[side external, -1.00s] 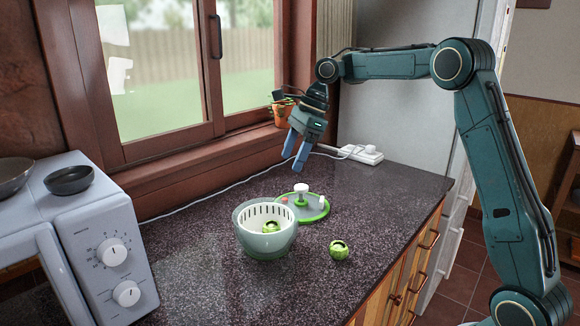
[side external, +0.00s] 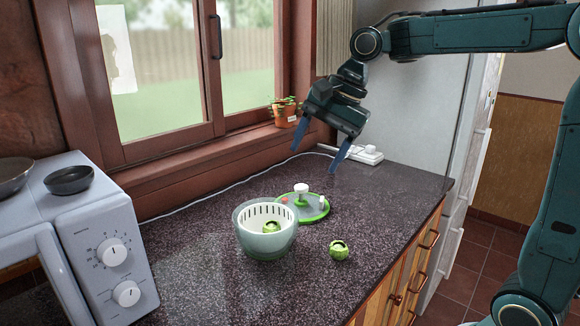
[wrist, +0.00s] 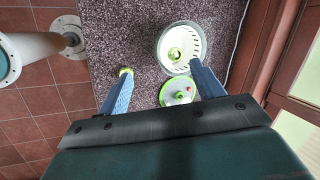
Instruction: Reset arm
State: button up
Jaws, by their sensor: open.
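My gripper (side external: 316,158) is open and empty, in the air above the back of the dark speckled counter (side external: 210,285). Its two blue fingers are spread wide and also show in the wrist view (wrist: 165,88). Below and in front of it, the salad spinner bowl (side external: 265,247) stands on the counter with a white basket and a green round vegetable (side external: 271,228) inside. The grey lid (side external: 305,205) with green rim and white knob lies flat beside the bowl. A second green vegetable (side external: 339,250) rests on the counter to the right of the bowl.
A microwave (side external: 90,235) with dark pans (side external: 69,180) on top stands at the left. A potted plant (side external: 285,112) is on the window sill. A white power strip (side external: 368,155) with a cord lies at the back. The front counter is clear.

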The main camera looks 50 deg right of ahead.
jog(key=s+f+n+t+h, duration=0.1)
jog(key=s+f+n, duration=0.2)
jog(key=s+n, duration=0.4)
jog(key=s+f+n+h, duration=0.1)
jog(key=s+f+n, duration=0.2)
jog(key=s+n, duration=0.4)
jog(key=s, duration=0.7)
jog(key=shift+s+d+n+t+h, duration=0.15)
jog(key=shift+n+t+h, duration=0.15)
jog(key=shift+t, duration=0.1)
